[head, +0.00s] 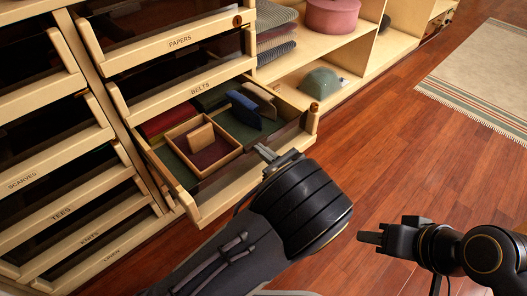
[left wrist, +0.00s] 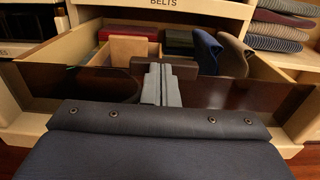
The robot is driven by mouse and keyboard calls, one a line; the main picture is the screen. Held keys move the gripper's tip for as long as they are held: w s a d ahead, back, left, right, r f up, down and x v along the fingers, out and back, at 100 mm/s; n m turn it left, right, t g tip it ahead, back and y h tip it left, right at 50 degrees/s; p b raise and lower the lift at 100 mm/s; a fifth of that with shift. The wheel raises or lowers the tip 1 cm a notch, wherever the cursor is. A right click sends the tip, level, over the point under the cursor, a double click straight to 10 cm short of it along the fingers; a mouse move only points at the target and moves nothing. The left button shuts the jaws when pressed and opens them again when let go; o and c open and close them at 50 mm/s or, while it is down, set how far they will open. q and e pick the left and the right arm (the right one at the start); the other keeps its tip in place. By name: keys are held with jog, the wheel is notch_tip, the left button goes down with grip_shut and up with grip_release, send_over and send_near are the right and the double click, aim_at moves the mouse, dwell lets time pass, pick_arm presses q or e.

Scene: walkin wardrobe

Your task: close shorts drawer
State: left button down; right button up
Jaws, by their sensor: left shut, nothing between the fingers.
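An open drawer (head: 232,178) sticks out below the drawer labelled BELTS. Its own label is not visible. It holds folded clothes and a small wooden box (head: 230,153). My left gripper (head: 265,153) is at the open drawer's front, its fingers shut and empty. In the left wrist view the fingers (left wrist: 162,83) are together in front of the dark front panel (left wrist: 235,94) of the drawer. I cannot tell whether they touch it. My right gripper (head: 368,238) is over the floor at the lower right, away from the drawer. I cannot tell whether its fingers are apart.
The PAPERS drawer (head: 150,47) and BELTS drawer (head: 170,98) are above the open one. SCARVES, TEES, KNITS and LINEN drawers are at left. The wood floor at right is clear up to a rug (head: 485,75).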

pick_arm(q)
jog(key=p+x, duration=0.2)
jog(key=x, duration=2.7)
jog(key=shift+w+a+f, duration=0.15)
jog(key=shift+w+a, duration=0.05)
jog(key=shift+a, duration=0.1)
jog(key=shift+w+a, duration=0.15)
jog(key=shift+w+a+r, duration=0.1)
jog(key=shift+a+r, duration=0.05)
jog(key=shift+r, duration=0.05)
